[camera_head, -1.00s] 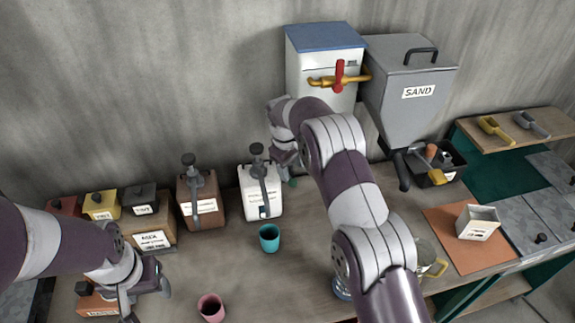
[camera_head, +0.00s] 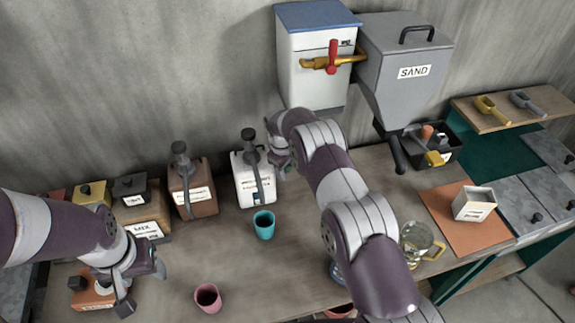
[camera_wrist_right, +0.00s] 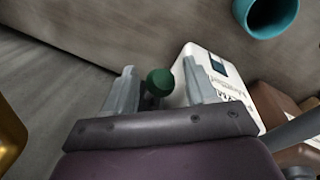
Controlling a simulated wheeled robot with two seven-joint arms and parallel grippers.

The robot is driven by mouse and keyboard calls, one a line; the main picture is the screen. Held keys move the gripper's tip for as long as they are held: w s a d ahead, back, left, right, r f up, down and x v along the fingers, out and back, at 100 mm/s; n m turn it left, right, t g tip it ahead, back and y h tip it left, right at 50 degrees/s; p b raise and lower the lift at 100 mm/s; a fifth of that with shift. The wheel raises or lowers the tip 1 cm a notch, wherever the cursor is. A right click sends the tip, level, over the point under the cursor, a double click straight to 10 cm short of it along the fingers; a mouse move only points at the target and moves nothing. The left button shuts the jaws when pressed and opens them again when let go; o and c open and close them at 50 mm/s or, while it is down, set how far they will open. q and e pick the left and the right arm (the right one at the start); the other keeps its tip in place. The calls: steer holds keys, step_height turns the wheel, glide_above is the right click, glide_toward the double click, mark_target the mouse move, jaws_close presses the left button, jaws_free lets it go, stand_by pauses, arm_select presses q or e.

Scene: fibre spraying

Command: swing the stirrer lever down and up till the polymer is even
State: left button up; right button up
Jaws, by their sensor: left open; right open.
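The white polymer container (camera_head: 250,187) stands at the back of the bench, with a dark pump-like fitting on top. Its label is too small to read surely. In the right wrist view, the white container (camera_wrist_right: 205,62) is just behind a round green knob (camera_wrist_right: 160,81), apparently the stirrer lever's end. My right gripper (camera_wrist_right: 162,88) is open with the knob between its two fingers, not gripped. In the head view, my right gripper (camera_head: 284,168) is at the container's right side and mostly hides the lever. My left gripper (camera_head: 143,284) is open and empty over the front left of the bench.
A teal cup (camera_head: 264,224) stands in front of the container and a pink cup (camera_head: 208,298) nearer the front. A brown container (camera_head: 192,190) is close on the left. The white dispenser (camera_head: 315,75) and sand hopper (camera_head: 405,70) hang behind my right arm.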

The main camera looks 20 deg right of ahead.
steer(key=shift+s+f, duration=0.1)
steer(key=shift+f, duration=0.1)
steer(key=shift+w+f, duration=0.15)
steer(key=shift+w, duration=0.05)
steer(key=shift+c, duration=0.3)
jaws_close()
